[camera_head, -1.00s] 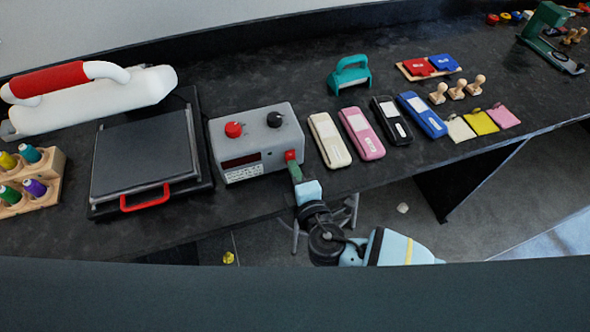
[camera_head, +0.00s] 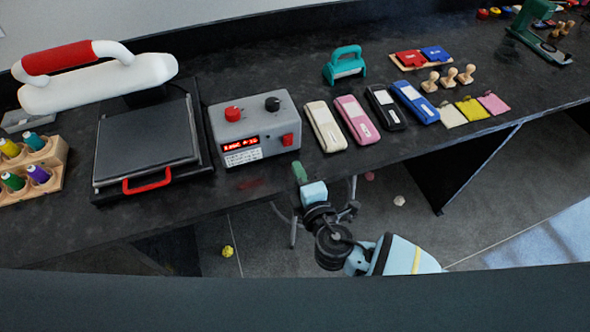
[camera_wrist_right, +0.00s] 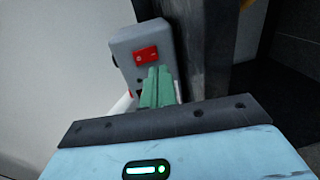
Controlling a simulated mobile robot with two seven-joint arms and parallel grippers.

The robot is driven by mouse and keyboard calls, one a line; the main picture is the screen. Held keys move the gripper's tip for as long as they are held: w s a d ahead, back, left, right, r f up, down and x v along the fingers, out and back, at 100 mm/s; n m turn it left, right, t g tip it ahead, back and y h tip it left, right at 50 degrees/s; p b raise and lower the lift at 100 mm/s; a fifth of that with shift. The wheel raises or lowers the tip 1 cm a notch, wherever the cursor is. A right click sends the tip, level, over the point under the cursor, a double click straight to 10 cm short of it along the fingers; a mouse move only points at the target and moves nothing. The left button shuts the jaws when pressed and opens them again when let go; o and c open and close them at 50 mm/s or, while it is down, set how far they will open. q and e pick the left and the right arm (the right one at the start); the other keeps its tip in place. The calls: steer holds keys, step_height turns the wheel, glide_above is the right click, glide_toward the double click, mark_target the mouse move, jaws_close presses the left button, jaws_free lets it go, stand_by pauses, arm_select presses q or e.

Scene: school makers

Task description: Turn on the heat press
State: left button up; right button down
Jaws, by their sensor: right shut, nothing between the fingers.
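The heat press has a grey control box (camera_head: 256,120) with a red knob (camera_head: 233,114), a black knob (camera_head: 272,104) and a red rocker switch (camera_head: 288,140) on its front. Its display (camera_head: 240,143) is lit with red characters. The press plate (camera_head: 146,140), with a red front handle, is left of the box. My right gripper (camera_head: 299,172) is shut and empty, just in front of the box and apart from the switch. In the right wrist view its green fingertips (camera_wrist_right: 158,85) point toward the box, just below the switch (camera_wrist_right: 146,55). My left gripper is not in view.
A white press arm with a red grip (camera_head: 95,75) stands behind the plate. A thread spool rack (camera_head: 50,180) is at the left. Several coloured flat cases, such as a cream one (camera_head: 325,126), lie right of the box. The counter's front edge is near my gripper.

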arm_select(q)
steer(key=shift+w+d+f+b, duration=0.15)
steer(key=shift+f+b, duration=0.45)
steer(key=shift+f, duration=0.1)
arm_select(e)
steer(key=s+d+f, duration=0.1)
steer(key=s+d, duration=0.1)
steer(key=s, duration=0.6)
steer(key=shift+d+f, duration=0.2)
steer(key=shift+d, duration=0.2)
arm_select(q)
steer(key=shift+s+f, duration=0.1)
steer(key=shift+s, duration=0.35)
arm_select(e)
steer(key=shift+s, duration=0.1)
